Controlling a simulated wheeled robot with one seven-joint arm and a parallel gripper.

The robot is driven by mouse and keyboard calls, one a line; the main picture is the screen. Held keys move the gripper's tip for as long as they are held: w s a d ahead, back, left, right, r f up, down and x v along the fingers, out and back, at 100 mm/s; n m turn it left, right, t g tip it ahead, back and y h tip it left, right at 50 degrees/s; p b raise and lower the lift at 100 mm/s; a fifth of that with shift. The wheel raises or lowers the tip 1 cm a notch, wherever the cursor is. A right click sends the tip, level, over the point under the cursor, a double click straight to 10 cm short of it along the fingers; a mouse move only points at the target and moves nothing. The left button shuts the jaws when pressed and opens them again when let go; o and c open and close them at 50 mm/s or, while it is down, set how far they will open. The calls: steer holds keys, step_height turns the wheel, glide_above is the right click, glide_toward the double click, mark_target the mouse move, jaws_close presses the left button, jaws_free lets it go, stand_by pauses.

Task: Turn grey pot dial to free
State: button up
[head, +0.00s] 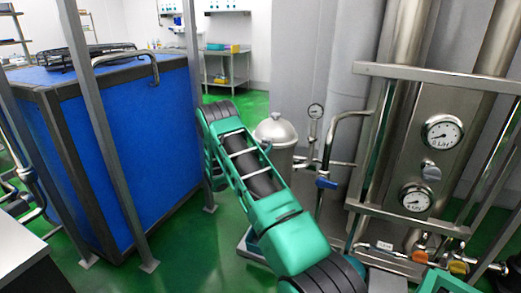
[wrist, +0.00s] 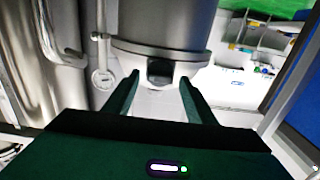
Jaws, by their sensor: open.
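The grey pot (head: 276,130) is a metal vessel with a domed lid, standing behind my arm in the head view. In the wrist view, the grey body of what looks like this pot (wrist: 165,24) fills the top middle. A dark squarish part (wrist: 160,71), possibly the dial, shows below its rim. My gripper (wrist: 158,80) is open, with one dark green finger on each side of that part. I cannot tell whether the fingers touch it. The dial's setting is not readable. In the head view my arm hides the gripper and the pot's lower part.
A large blue tank (head: 130,150) with a grey frame stands left of my arm. A metal rack with two gauges (head: 442,132) stands at right, with pipes and a blue-handled valve (head: 326,183) near the pot. Green floor is open below the tank's right side.

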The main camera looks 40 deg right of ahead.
steer(key=shift+w+d, duration=0.1)
steer(key=shift+d, duration=0.2)
steer(key=c, duration=1)
steer(key=shift+o, duration=0.2)
steer(key=shift+a, duration=0.1)
